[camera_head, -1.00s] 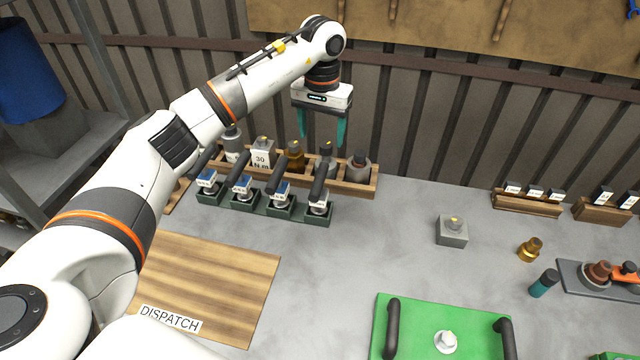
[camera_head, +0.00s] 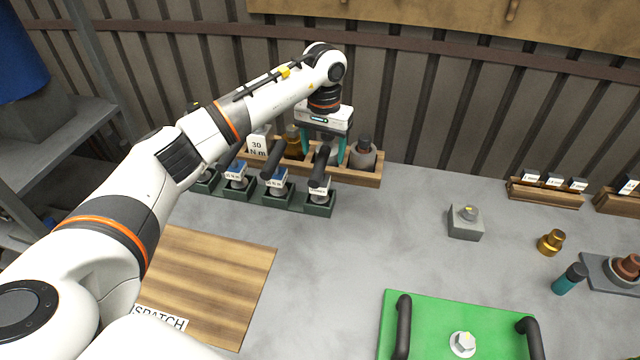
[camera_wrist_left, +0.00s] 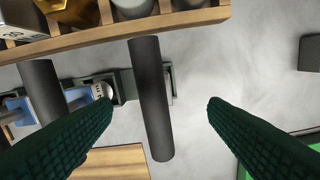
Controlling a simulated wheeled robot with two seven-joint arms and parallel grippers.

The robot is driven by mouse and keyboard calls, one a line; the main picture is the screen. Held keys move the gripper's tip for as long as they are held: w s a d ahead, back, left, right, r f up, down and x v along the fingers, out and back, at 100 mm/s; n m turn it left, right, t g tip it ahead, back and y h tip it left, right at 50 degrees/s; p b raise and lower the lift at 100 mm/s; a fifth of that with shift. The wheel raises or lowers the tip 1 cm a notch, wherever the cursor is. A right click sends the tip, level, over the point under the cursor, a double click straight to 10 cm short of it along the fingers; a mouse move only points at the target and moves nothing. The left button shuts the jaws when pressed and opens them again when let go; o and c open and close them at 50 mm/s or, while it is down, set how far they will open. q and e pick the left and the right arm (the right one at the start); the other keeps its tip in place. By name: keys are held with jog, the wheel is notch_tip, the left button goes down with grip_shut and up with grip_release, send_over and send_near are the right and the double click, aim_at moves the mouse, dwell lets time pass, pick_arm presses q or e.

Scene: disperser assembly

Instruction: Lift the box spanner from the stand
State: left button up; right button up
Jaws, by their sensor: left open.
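Several tools with long black bar handles sit in a row of dark green stands (camera_head: 319,208); their small labels are hard to read. I take the box spanner (camera_head: 320,170) to be the rightmost one, though I cannot be sure which tool it is. My left gripper (camera_head: 323,150) is open and empty above and behind its handle in the head view. In the left wrist view, the black handle (camera_wrist_left: 150,95) runs between the two spread green fingers, with space on both sides. I cannot tell the height gap. My right gripper is out of view.
A wooden rack (camera_head: 368,180) with several sockets stands right behind the tools, close to my left gripper. A grey block (camera_head: 465,222), a brass part (camera_head: 550,242) and a green plate with black handles (camera_head: 432,305) lie to the right. The grey table between is clear.

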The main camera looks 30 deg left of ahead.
aim_at(323, 161)
pick_arm(q)
notch_tip(323, 161, down, 3)
jog(key=shift+p, duration=0.35)
jog(key=f, duration=0.1)
jog(key=f+p, duration=0.1)
jog(key=f, duration=0.1)
jog(key=f+p, duration=0.1)
jog(key=shift+s+a+f, duration=0.3)
jog(key=shift+f, duration=0.4)
jog(key=c, duration=1.4)
jog(key=shift+w+r, duration=0.1)
jog(key=shift+c, duration=0.2)
